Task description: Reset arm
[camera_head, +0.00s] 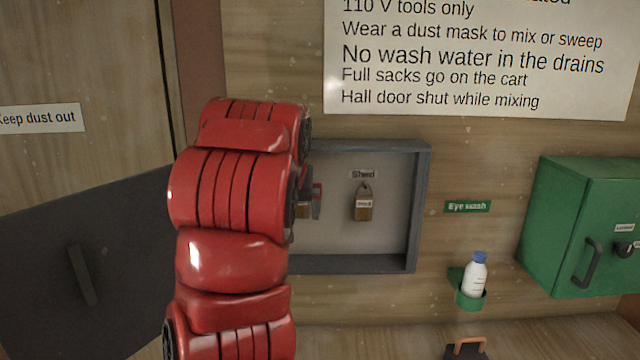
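My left arm, red and segmented, rises from the bottom left of centre and covers the left part of a shallow grey-framed lock box (423,205). Only a small red and grey piece, seemingly my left gripper (316,201), shows past the arm's right side, in front of the box's back panel. Its fingers are mostly hidden, so I cannot tell whether it is open or shut. A brass-coloured piece, perhaps a padlock (303,211), shows partly beside it; I cannot tell whether they touch. My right gripper is out of view.
A brass padlock (364,206) hangs under a "Shed" label in the box. To the right are a white eye wash bottle (475,276) in a green holder (467,298) and a green cabinet (566,220). A dark panel (110,275) with a handle stands left.

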